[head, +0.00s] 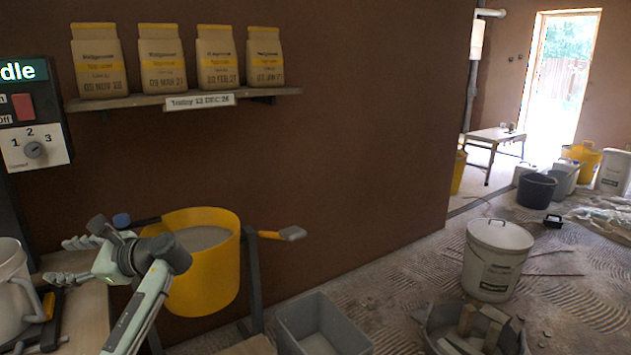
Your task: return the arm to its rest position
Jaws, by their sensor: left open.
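My left arm (138,312) comes up from the bottom left and bends in front of the yellow bucket. My left gripper (60,260) points left, its two fingers spread apart with nothing between them. It is over the left bench area, near a white jug (10,290), and I cannot tell its exact height above the bench. My right gripper is not in view.
The yellow bucket (212,287) holds grey material beside my arm. A control panel (33,115) and a shelf (150,101) with several bags are on the brown wall. A grey tub (322,328) and lidded white bucket (493,262) stand to the right.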

